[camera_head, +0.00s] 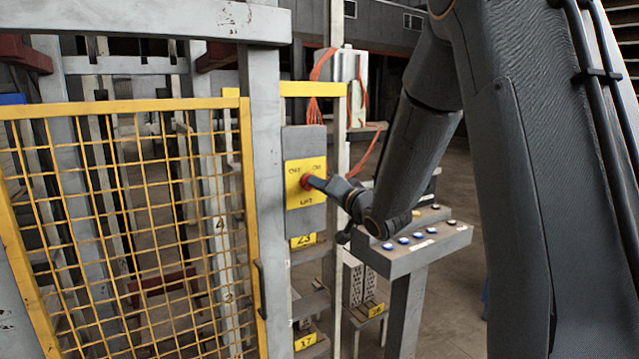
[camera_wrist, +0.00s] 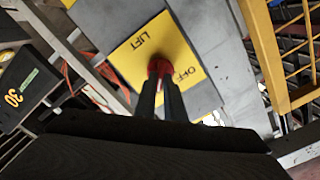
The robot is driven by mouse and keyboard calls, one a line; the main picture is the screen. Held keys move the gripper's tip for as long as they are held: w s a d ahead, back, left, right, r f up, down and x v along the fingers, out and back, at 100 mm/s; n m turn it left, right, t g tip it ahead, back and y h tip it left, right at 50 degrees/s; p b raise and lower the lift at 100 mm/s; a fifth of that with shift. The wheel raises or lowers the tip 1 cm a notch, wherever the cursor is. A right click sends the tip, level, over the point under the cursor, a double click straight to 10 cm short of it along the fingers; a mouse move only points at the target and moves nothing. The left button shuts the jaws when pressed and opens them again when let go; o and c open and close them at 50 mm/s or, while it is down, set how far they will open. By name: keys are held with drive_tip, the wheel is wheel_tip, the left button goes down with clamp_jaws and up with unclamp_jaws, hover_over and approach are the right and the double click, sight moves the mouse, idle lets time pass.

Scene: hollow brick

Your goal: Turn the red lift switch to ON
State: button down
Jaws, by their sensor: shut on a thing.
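The red lift switch (camera_head: 306,181) sits at the middle of a yellow plate (camera_head: 294,200) on a grey box fixed to the frame post. My gripper (camera_head: 316,183) reaches it from the right and is shut on its knob. In the wrist view the red switch (camera_wrist: 159,66) is between the fingertips of my gripper (camera_wrist: 160,80). The yellow plate (camera_wrist: 133,68) there reads "LIFT" and "OFF", upside down. The fingers and my wrist hide the rest of the plate, so I cannot tell the knob's exact angle.
A yellow mesh gate (camera_head: 130,230) stands left of the switch post. A grey console (camera_head: 418,248) with several buttons stands right, below my arm. Orange cables (camera_head: 318,75) hang behind. Open floor shows at the far right.

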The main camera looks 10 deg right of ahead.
idle(0.4)
drive_tip(key=c, duration=1.8)
unclamp_jaws()
drive_tip(key=shift+c, duration=0.2)
drive_tip(key=b+v, duration=0.2)
drive_tip(key=v, duration=0.5)
drive_tip(key=shift+s+d, duration=0.15)
drive_tip(key=shift+s, duration=0.2)
drive_tip(key=shift+f, duration=0.1)
